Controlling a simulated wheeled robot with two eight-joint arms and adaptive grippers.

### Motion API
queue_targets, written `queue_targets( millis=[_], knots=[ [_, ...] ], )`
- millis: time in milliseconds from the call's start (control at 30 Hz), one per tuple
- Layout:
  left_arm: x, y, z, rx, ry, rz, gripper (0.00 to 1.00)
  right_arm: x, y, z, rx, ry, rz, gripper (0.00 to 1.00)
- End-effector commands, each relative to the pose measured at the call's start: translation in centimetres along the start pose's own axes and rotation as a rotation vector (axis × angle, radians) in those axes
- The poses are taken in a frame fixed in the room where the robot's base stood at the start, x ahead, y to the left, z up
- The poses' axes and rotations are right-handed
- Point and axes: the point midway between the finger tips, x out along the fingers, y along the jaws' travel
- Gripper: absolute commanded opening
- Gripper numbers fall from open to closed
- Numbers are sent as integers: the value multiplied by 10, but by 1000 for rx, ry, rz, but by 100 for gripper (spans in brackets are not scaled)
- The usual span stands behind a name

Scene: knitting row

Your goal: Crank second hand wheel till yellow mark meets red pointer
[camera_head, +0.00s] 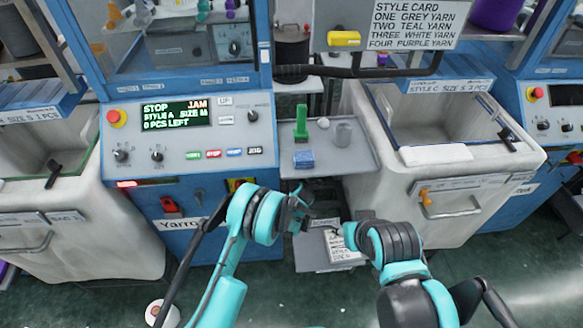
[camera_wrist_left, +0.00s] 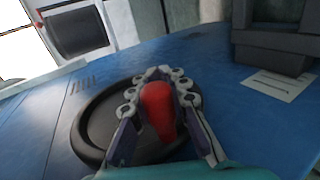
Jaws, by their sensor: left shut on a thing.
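In the left wrist view a black hand wheel (camera_wrist_left: 88,130) is mounted on a blue machine panel. Its red crank knob (camera_wrist_left: 158,110) stands between the fingers of my left gripper (camera_wrist_left: 157,90), which is shut on it. In the head view my left gripper (camera_head: 298,212) is at the right side of the left knitting machine (camera_head: 225,130); the wheel cannot be made out there. I cannot make out a yellow wheel mark or a red pointer in either view. My right gripper (camera_head: 347,234) is to the right of the left one, apart from it; its finger opening is unclear.
The machine display (camera_head: 176,114) reads STOP and JAM. A grey shelf (camera_head: 340,163) between the machines holds a green upright item (camera_head: 301,122) and a blue block (camera_head: 304,158). A pale bin (camera_head: 435,150) stands to the right. A dark block (camera_wrist_left: 275,35) sits near the wheel.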

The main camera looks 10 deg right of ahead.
Motion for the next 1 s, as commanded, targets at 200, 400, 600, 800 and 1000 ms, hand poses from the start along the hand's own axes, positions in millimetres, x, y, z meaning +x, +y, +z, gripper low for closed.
queue_targets(
  millis=[200, 400, 600, 800, 1000],
  knots=[
    [-3, 2, 0, 0, 0, 5, 0, 1, 0, 1, 0, 0, 0, 40],
    [-4, 2, 0, 0, 0, 5, 0, 2, 0, 1, 0, 0, 0, 40],
    [-4, 2, 0, 0, 0, 6, 0, 1, 0, 1, 0, 0, 0, 40],
    [-4, 2, 0, 0, 0, 6, 35, 1, 0, 1, 0, 0, 0, 40],
    [-4, 2, 0, 0, 0, 6, 35, 1, 0, 1, 0, 0, 0, 40]
  ],
)
